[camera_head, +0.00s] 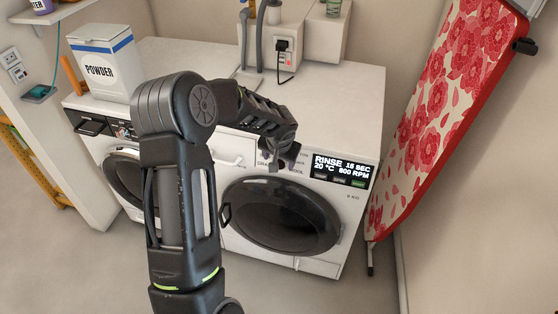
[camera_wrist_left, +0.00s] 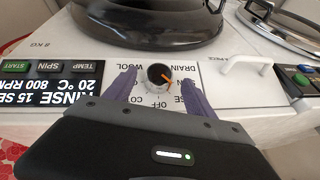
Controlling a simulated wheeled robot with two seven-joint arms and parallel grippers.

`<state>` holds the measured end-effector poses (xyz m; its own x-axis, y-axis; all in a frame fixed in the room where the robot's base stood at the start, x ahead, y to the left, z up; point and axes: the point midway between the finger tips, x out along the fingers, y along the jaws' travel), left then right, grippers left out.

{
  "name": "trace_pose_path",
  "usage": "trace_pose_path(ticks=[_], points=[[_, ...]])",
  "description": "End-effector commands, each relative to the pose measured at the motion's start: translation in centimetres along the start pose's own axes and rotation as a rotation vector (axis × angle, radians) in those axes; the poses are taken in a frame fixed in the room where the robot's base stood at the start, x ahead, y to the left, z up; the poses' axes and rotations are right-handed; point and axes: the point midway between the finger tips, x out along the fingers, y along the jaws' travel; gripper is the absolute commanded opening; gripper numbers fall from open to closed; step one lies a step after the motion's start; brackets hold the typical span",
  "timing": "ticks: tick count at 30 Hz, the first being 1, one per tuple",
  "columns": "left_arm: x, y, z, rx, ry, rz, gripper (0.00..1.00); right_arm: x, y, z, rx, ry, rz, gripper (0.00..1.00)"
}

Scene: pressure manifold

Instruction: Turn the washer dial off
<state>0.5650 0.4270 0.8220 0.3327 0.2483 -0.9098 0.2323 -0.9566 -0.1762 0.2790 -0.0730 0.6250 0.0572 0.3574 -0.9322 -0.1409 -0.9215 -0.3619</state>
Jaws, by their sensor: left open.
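The washer (camera_head: 330,115) is the white front-loading machine on the right. Its dial (camera_wrist_left: 159,76) is dark with an orange pointer, which slants to the lower right in the left wrist view, toward a partly hidden label ending in "SE". "OFF" is printed at the bottom of the ring, with "WOOL" and "DRAIN" at the top. My left gripper (camera_head: 286,158) is at the control panel and hides the dial in the head view. In the left wrist view, the open purple fingers (camera_wrist_left: 158,82) stand on either side of the dial, with gaps visible. My right gripper is not in view.
The washer display (camera_head: 342,168) reads RINSE, 15 SEC, 20 °C, 800 RPM. A round black door (camera_head: 280,214) sits below the panel. A second machine (camera_head: 118,150) with a powder box (camera_head: 105,62) is left. A floral ironing board (camera_head: 445,100) leans at the right.

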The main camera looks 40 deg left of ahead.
Motion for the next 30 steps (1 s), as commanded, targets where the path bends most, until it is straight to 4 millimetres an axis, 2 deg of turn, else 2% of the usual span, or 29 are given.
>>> trace_pose_path(ticks=[3, 6, 15, 30], points=[[1.5, 0.0, 0.0, 0.001, -0.001, 0.000, 0.64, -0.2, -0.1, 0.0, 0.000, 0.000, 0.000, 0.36], [2.2, 0.0, 0.0, 0.000, 0.000, 0.000, 0.64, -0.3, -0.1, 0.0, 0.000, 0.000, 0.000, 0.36], [2.4, 0.0, 0.0, 0.001, 0.001, 0.000, 0.63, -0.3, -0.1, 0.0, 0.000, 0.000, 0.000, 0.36], [2.4, 0.0, 0.0, 0.001, 0.001, 0.000, 0.22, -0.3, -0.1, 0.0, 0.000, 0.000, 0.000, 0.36]])
